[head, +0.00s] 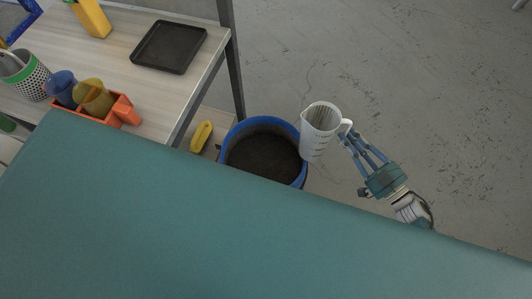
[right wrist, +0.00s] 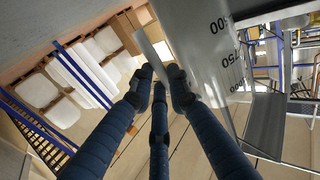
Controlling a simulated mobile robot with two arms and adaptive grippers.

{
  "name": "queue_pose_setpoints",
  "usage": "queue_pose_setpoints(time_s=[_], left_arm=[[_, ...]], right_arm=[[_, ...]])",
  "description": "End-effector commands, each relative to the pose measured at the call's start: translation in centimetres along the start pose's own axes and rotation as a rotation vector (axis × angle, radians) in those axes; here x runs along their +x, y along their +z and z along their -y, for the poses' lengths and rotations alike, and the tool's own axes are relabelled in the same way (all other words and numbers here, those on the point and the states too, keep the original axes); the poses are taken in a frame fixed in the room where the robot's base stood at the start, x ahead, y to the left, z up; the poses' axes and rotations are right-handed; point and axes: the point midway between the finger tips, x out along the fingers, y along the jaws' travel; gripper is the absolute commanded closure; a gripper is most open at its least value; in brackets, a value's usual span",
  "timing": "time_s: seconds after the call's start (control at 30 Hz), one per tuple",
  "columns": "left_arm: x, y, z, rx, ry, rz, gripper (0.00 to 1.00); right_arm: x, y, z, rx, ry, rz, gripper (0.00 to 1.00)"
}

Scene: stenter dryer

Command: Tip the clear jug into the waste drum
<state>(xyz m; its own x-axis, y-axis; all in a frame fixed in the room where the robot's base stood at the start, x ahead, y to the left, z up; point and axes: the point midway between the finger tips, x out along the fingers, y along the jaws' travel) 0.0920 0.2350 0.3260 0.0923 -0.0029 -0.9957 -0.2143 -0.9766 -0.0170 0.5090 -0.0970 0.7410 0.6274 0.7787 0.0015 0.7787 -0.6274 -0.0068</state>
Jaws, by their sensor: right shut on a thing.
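The clear jug (head: 319,131) has dark markings on its side. In the head view it hangs over the right rim of the blue waste drum (head: 233,131), tilted a little. My right gripper (head: 348,137) is shut on the jug's handle, on the right of the jug. In the right wrist view the fingers (right wrist: 160,85) close around the pale handle, and the jug's wall (right wrist: 205,50) with its scale stands beside them. The drum is open and its inside is dark. The jug's contents cannot be made out. My left gripper is not in view.
A wooden-topped bench (head: 115,75) at left holds a black tray (head: 169,47), an orange caddy (head: 120,108) with bottles, and a perforated cup (head: 28,80). A yellow object (head: 201,136) lies beside the drum. A large teal surface (head: 200,225) fills the foreground. Grey floor at right is clear.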

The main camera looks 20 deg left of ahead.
Motion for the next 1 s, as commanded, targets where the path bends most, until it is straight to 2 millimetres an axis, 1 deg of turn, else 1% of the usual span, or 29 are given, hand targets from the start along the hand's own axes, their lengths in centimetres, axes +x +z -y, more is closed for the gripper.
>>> queue_pose_setpoints(time_s=[0.13,0.23,0.6,0.7,1.0], left_arm=[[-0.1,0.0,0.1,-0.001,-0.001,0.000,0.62],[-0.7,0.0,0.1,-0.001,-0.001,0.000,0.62],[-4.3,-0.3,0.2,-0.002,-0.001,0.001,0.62],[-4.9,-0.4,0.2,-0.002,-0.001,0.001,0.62],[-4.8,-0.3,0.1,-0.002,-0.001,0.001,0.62]], right_arm=[[0.0,-0.2,0.0,-0.001,0.000,-0.001,1.00],[0.0,-0.7,0.0,-0.001,0.000,0.000,1.00],[0.0,-4.5,0.0,-0.003,0.000,0.000,1.00],[0.0,-5.2,0.0,-0.003,0.000,0.001,1.00],[0.0,-5.0,0.0,-0.002,0.000,0.000,1.00]])
